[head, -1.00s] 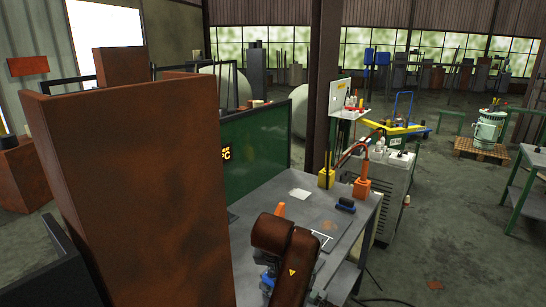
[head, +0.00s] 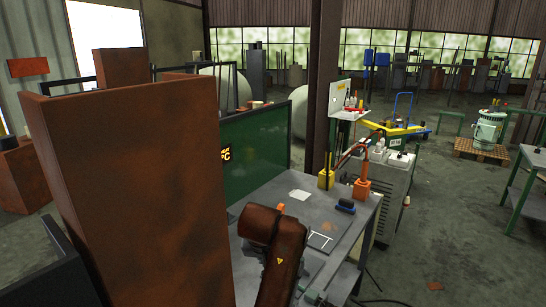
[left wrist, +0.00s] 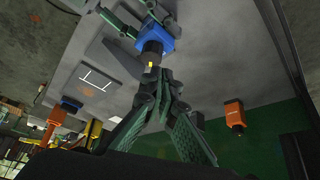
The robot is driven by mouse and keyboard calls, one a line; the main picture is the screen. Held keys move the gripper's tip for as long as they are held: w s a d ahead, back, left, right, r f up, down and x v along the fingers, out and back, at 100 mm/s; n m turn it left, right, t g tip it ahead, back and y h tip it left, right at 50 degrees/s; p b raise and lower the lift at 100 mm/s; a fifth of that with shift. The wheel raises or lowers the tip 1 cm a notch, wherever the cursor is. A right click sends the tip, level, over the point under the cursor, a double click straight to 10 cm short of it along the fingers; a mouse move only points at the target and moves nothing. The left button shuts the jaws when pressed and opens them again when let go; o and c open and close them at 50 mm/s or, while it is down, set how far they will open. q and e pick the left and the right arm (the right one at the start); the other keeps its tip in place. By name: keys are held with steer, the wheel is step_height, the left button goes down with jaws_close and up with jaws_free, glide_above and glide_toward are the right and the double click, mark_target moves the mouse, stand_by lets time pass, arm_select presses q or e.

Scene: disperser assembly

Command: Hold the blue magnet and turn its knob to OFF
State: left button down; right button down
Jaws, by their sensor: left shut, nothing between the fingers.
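The blue magnet (left wrist: 160,36) shows at the top middle of the left wrist view, with a dark round knob (left wrist: 151,50) facing my left gripper. My left gripper (left wrist: 154,74) is shut and empty, its fingertips just below the knob; I cannot tell whether they touch it. Green fingers of my right gripper (left wrist: 138,17) are at the far side of the magnet and appear shut on it. In the head view, my brown arm hides the magnet and most of the grippers.
The grey table (head: 262,194) carries a white-marked plate (head: 321,240), a blue-and-black block (head: 345,206), a yellow holder (head: 326,180) and an orange holder (head: 362,190). An orange piece (left wrist: 234,116) stands near the green panel (left wrist: 255,146).

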arm_select(q)
steer(key=shift+f, duration=2.95)
steer(key=shift+w+d, duration=0.1)
steer(key=shift+w, duration=0.1)
steer(key=shift+s+d, duration=0.2)
steer(key=shift+d, duration=0.25)
steer(key=shift+d, duration=0.35)
